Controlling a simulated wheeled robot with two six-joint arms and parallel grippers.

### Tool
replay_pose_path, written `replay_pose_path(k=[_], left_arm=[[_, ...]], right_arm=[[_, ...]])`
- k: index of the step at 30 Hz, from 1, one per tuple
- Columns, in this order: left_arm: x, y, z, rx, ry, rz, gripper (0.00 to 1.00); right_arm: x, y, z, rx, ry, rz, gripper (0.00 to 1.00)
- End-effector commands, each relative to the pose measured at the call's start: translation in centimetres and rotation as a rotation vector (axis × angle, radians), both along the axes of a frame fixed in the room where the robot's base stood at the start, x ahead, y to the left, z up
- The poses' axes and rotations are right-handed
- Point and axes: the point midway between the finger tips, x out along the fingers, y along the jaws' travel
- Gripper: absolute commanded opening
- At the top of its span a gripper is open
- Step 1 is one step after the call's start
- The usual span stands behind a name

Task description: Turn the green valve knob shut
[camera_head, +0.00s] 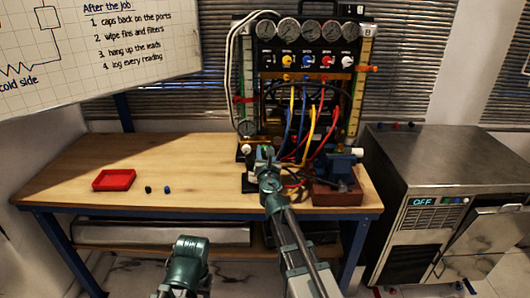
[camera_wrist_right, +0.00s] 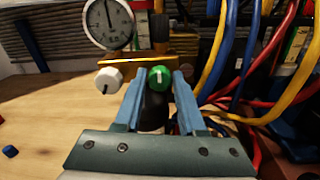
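The green valve knob (camera_wrist_right: 159,76) with a white pointer mark sits low on the gauge rig. In the wrist view the mark stands nearly upright. My right gripper (camera_wrist_right: 160,84) has one blue finger on each side of the knob, with a narrow gap on both sides; it is open. In the head view, my right gripper (camera_head: 264,155) reaches the front of the rig and largely hides the knob. Of my left arm, only a teal part shows at the bottom; its fingers are not visible.
A white knob (camera_wrist_right: 109,80) sits just left of the green one, under a round gauge (camera_wrist_right: 108,24). Yellow, blue and red hoses (camera_head: 312,125) hang close on the right. A blue vise (camera_head: 339,166) stands right. A red tray (camera_head: 114,180) lies on the open left bench.

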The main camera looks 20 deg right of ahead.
Motion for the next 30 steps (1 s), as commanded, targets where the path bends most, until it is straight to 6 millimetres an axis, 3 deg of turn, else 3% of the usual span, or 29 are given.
replay_pose_path(k=[1, 6, 19, 30], left_arm=[[0.0, 0.0, 0.0, 0.0, 0.0, 0.0, 0.5], [0.0, 0.0, 0.0, 0.0, 0.0, 0.0, 0.5], [0.0, 0.0, 0.0, 0.0, 0.0, 0.0, 0.5], [0.0, 0.0, -0.01, 0.0, 0.0, 0.0, 0.5]], right_arm=[[0.0, 0.01, 0.0, 0.0, 0.0, 0.0, 0.28], [-0.01, 0.01, 0.0, 0.0, 0.0, 0.0, 0.0], [-0.02, 0.01, 0.0, 0.056, -0.011, 0.0, 0.0], [-0.03, 0.0, -0.01, 0.345, -0.068, 0.0, 0.0]])
